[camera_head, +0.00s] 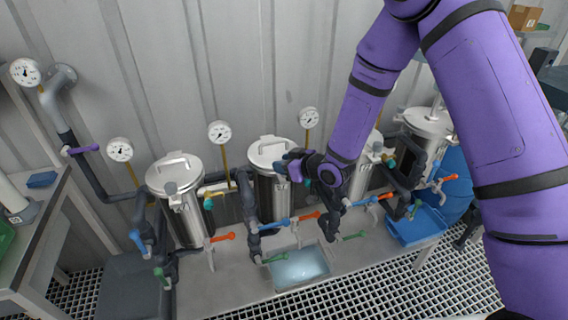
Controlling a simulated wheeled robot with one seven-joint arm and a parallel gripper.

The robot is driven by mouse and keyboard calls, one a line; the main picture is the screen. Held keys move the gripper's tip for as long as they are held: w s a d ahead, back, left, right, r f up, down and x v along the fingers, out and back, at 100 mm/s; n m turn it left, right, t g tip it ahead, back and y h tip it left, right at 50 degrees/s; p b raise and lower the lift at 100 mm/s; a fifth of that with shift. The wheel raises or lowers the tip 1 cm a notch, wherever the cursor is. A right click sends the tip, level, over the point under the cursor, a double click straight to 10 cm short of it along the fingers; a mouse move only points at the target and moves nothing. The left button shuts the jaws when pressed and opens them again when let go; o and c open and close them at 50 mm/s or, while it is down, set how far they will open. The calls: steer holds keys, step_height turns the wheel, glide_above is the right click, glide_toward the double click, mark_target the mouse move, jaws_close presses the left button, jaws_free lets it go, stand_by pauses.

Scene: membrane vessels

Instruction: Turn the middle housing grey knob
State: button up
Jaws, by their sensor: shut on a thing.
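The middle housing (268,190) is an upright steel cylinder with a handled lid (270,150), standing against the wall. My gripper (283,165) reaches in from the right, at the upper front of this housing just below the lid. It is shut on the grey knob there. The fingers and dark gripper body hide most of the knob, so its angle cannot be told.
A similar housing (187,215) stands to the left, and others stand right, partly behind my purple arm. Dark pipes with orange, blue and green valve handles crowd the front. Gauges (219,132) rise behind. A lit basin (300,268) lies below.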

steer(key=shift+n+y, duration=0.3)
steer(key=n+g+y, duration=0.2)
steer(key=n+g, duration=0.1)
steer(key=g, duration=0.1)
steer(key=shift+w, duration=0.15)
steer(key=n+g, duration=0.5)
steer(key=g, duration=0.1)
steer(key=shift+a+n+y, duration=0.1)
steer(key=shift+n+y, duration=0.2)
steer(key=shift+y, duration=0.1)
steer(key=n+g+h, duration=0.2)
steer(key=n+g, duration=0.3)
steer(key=shift+g, duration=0.4)
steer(key=shift+o, duration=0.3)
steer(key=shift+n+g+h, duration=1.3)
steer(key=shift+n+g, duration=0.2)
steer(key=shift+n, duration=0.3)
steer(key=shift+s+f, duration=0.15)
steer(key=shift+s, duration=0.1)
steer(key=o, duration=0.9)
steer(key=shift+c, duration=0.2)
